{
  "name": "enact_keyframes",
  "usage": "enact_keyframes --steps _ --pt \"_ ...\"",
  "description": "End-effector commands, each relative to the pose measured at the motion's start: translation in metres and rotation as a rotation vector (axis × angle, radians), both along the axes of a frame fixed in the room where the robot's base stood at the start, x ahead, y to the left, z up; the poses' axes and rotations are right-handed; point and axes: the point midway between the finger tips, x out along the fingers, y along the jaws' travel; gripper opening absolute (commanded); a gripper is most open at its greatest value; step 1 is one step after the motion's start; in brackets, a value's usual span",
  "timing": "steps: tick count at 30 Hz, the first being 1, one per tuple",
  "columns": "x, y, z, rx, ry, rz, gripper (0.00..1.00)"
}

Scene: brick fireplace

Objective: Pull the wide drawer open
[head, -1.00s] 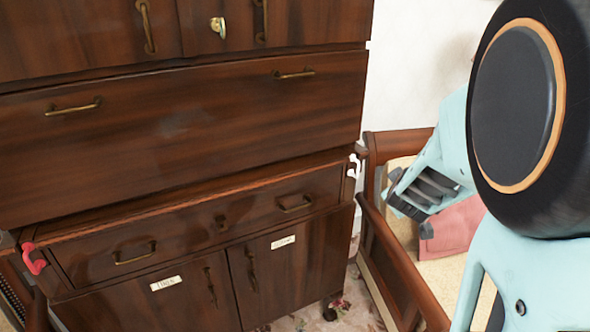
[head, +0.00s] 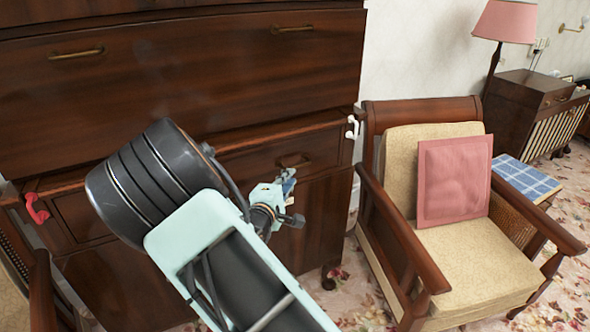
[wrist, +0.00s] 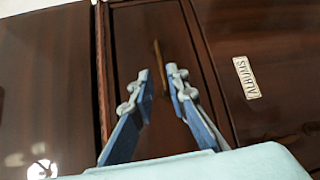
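The wooden cabinet has a lower wide drawer (head: 318,150) with two brass handles; my arm covers its middle and left handle. Its right handle (head: 294,161) shows just above my gripper (head: 288,198). In the wrist view, this handle (wrist: 161,66) lies ahead of the gap between my fingertips (wrist: 162,88). My gripper is open and empty, with the handle not clearly between the fingers. The drawer front (wrist: 135,40) looks flush and closed. Above it, a taller wide front (head: 190,85) also carries two brass handles, so which one is the wide drawer is unclear.
Doors stand below the drawer; one bears a white label (wrist: 246,77). A red hook (head: 36,208) and a white hook (head: 352,127) sit at the cabinet's sides. An armchair (head: 400,255) with a pink cushion (head: 454,180) stands close on the right.

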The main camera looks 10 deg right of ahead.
Motion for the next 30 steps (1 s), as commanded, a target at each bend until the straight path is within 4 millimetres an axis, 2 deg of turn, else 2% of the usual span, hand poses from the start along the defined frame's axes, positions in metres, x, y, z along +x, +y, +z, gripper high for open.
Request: enact_keyframes --steps 9,15,26,30 --pt "0.053 -0.03 -0.01 0.001 0.0 -0.002 0.15" --pt "0.074 -0.04 -0.013 0.002 0.001 -0.001 0.15" --pt "0.08 -0.042 -0.013 0.002 0.001 0.001 0.15" --pt "0.08 -0.042 -0.013 0.002 0.001 0.001 0.03"
